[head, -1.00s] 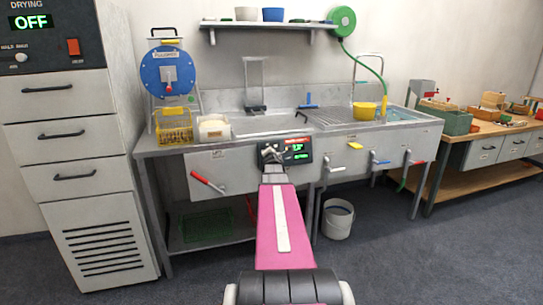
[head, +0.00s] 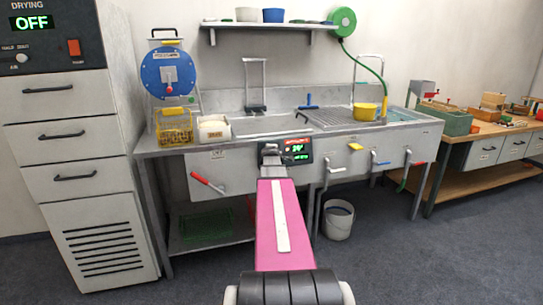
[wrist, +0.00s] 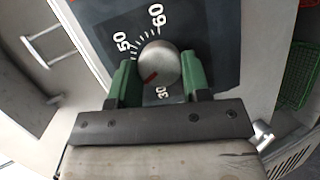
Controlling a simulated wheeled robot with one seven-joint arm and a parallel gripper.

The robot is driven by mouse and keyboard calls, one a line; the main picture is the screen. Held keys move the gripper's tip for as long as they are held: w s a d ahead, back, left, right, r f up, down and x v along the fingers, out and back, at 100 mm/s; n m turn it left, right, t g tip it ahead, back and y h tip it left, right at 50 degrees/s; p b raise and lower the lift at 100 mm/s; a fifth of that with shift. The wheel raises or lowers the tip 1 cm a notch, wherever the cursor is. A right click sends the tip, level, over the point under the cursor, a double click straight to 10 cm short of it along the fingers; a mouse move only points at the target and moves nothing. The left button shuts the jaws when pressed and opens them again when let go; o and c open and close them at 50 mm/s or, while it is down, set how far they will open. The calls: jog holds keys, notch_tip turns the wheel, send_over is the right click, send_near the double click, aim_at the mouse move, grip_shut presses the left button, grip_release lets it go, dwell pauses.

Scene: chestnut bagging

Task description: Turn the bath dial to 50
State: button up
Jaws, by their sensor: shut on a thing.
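The bath dial (wrist: 160,62) is a round metal knob on a dark panel in the wrist view. My gripper (wrist: 158,77) has its green fingers on both sides of the dial and is shut on it. The dial's red mark points to the lower left, between the printed 30 below and the 50 at upper left. The 60 is at the top. The left finger hides part of the scale. In the head view the control panel (head: 298,158) has small green digits, too small to read surely; my gripper (head: 271,151) covers its left part.
The panel is on the front of the steel sink bench (head: 235,165). A red lever (head: 207,182) is left of it; yellow, blue and red handles are to the right. A white bucket (head: 338,221) stands on the floor below.

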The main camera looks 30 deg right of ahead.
jog(key=shift+d+r+m+g+y, duration=0.2)
jog(key=shift+m+y, duration=0.55)
jog(key=shift+m, duration=1.25)
jog(key=shift+f+m+g+y, duration=0.2)
jog(key=shift+m+y, duration=0.5)
jog(key=shift+m, duration=1.3)
jog(key=shift+d+r+m+g+y, duration=0.2)
jog(key=shift+m+y, duration=0.55)
jog(key=shift+m, duration=1.25)
jog(key=shift+a, duration=0.1)
jog(key=o, duration=0.9)
jog(key=shift+s+r, duration=0.1)
jog(key=shift+s, duration=0.05)
jog(key=v, duration=1)
jog(key=shift+s+r, duration=0.2)
